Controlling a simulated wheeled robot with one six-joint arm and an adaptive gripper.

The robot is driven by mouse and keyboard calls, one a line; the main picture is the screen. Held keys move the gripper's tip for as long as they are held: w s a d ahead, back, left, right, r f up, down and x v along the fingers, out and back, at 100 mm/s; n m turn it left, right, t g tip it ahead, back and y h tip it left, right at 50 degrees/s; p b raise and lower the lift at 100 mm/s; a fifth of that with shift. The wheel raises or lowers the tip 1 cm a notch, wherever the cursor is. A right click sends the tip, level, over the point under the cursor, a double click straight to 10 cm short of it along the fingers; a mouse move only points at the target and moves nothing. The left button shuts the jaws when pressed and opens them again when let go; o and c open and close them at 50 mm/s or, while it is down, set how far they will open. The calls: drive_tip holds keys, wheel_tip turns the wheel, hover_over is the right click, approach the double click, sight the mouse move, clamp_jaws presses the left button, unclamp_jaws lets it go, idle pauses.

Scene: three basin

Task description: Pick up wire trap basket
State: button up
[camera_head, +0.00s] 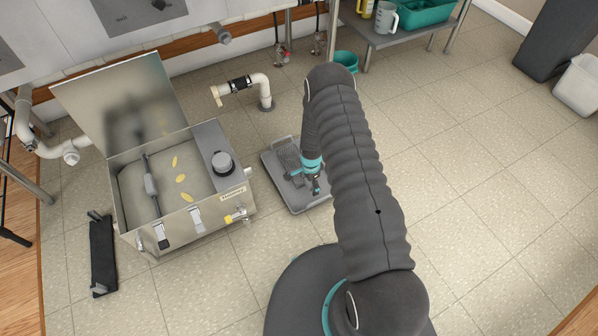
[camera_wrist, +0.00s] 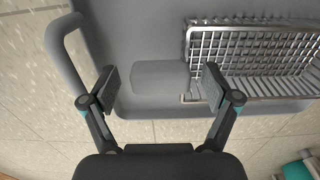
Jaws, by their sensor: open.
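The wire trap basket is a shiny metal wire-mesh basket in the right half of the wrist view (camera_wrist: 262,50). It lies on a grey tray (camera_wrist: 120,25) on the floor. In the head view the basket (camera_head: 286,155) is small and partly hidden by my arm, on the tray (camera_head: 305,207). My gripper (camera_wrist: 161,88) is open and empty over the bare part of the tray. Its right finger appears beside the basket's left end; I cannot tell whether it touches. In the head view my gripper (camera_head: 316,186) points down over the tray.
An open steel box (camera_head: 180,190) with yellow pieces inside stands left of the tray. A white pipe (camera_head: 262,92) rises behind it, and a teal bucket (camera_head: 346,60) stands farther back. A dark bar (camera_head: 102,255) lies left of the box.

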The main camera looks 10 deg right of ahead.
drive_tip(key=c, duration=1.5)
drive_tip(key=shift+w+r, duration=0.1)
drive_tip(key=shift+r, duration=0.45)
drive_tip(key=r, duration=0.2)
drive_tip(key=d+r, duration=0.1)
drive_tip(key=shift+s+r, duration=0.3)
drive_tip(key=shift+r, duration=0.05)
drive_tip(key=s+d+r, duration=0.1)
drive_tip(key=d+r, duration=0.1)
drive_tip(key=d, duration=0.1)
drive_tip(key=s+d+r, duration=0.2)
drive_tip(key=d, duration=0.1)
drive_tip(key=s+d+r, duration=0.2)
drive_tip(key=d, duration=0.1)
drive_tip(key=shift+s+r, duration=0.1)
drive_tip(key=shift+s, duration=0.15)
